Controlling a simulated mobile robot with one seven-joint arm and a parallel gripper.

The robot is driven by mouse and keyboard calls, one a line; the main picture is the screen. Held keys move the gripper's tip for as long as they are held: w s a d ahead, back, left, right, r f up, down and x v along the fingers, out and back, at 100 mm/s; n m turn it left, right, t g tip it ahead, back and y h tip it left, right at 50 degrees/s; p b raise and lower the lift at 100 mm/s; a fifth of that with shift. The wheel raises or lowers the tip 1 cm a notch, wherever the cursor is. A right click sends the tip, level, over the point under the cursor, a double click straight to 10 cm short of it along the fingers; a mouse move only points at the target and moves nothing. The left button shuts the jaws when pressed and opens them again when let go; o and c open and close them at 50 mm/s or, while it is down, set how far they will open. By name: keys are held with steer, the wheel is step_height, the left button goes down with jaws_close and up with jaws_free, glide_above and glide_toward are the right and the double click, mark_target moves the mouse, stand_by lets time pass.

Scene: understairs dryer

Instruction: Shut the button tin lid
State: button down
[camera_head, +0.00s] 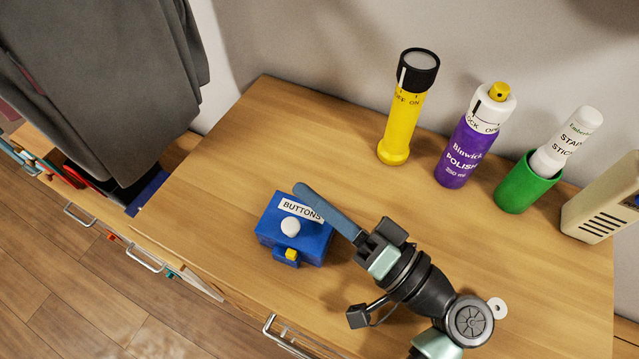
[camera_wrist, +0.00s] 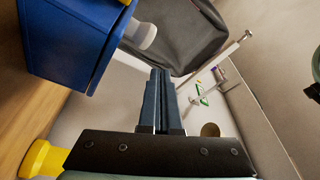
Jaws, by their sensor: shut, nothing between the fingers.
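The button tin (camera_head: 272,240) is a blue box on the wooden top, with a "BUTTONS" label, a white knob (camera_head: 290,227) and a yellow catch (camera_head: 291,254). Its lid looks down on the body; a small gap cannot be ruled out. In the wrist view the tin (camera_wrist: 65,40) is turned sideways at the upper left, with a thin seam and the knob (camera_wrist: 141,34) showing. My gripper (camera_head: 300,189) is shut and empty, its long blue-grey fingers over the tin's far right side. The fingers also show in the wrist view (camera_wrist: 160,75), apart from the knob.
A yellow torch (camera_head: 402,115), a purple polish can (camera_head: 467,150) and a green cup (camera_head: 522,186) with a stain stick (camera_head: 567,142) stand along the wall. A beige box (camera_head: 600,205) is at the right. The top left of the tin is clear. Dark cloth (camera_head: 105,75) hangs at the left.

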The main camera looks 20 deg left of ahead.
mark_target(307, 236)
steer(key=shift+s+f+b, duration=0.4)
steer(key=shift+s+f, duration=0.5)
steer(key=shift+s, duration=0.3)
